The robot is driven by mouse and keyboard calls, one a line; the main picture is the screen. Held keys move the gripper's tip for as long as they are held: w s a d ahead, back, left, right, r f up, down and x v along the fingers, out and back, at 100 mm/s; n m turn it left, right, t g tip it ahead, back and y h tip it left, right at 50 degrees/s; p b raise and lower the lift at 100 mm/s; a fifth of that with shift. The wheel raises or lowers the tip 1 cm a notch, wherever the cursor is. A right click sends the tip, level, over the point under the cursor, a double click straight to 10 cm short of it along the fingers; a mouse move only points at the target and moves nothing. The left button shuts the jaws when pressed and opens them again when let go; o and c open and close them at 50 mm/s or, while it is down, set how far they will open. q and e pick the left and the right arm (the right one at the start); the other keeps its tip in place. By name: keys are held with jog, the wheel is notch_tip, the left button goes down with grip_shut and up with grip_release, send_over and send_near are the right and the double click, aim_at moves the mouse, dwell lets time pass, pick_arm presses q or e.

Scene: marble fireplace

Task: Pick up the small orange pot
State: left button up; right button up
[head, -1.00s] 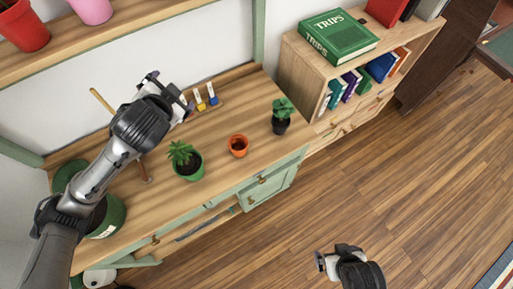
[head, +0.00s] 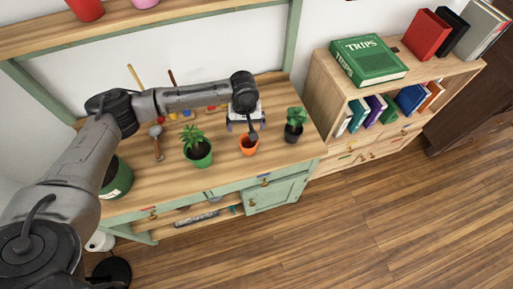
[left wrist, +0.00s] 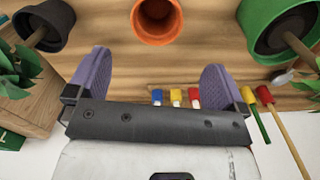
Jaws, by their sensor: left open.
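The small orange pot (head: 248,149) stands upright and empty on the wooden bench top, between two potted plants. It also shows in the left wrist view (left wrist: 157,33) at the top centre, partly cut off by the frame edge. My left gripper (head: 246,126) is just behind and above the pot in the head view. In the left wrist view its two purple fingers (left wrist: 156,68) are spread wide with nothing between them. The pot lies beyond the fingertips, roughly centred on the gap. My right gripper is out of view.
A leafy plant in a green pot (head: 200,156) is left of the orange pot, and a dark-potted plant (head: 293,127) is close on its right. Coloured markers (left wrist: 176,97) and long-handled tools lie behind. A bookcase (head: 322,86) stands at the right.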

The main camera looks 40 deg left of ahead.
pick_arm(q)
jog(key=n, duration=0.2)
jog(key=b, duration=0.2)
send_near(249, 145)
jog(key=shift+s+d+f+n, duration=0.3)
jog(key=shift+s+d+f, duration=0.05)
jog(key=shift+s+f, duration=0.45)
jog(key=f, duration=0.1)
jog(key=f+b, duration=0.1)
jog(key=f, duration=0.2)
jog(key=shift+d+f, duration=0.1)
jog(key=shift+d, duration=0.2)
jog(key=shift+f+b, duration=0.35)
jog(key=shift+f, duration=0.15)
jog(key=c, duration=1)
jog(key=shift+r, duration=0.1)
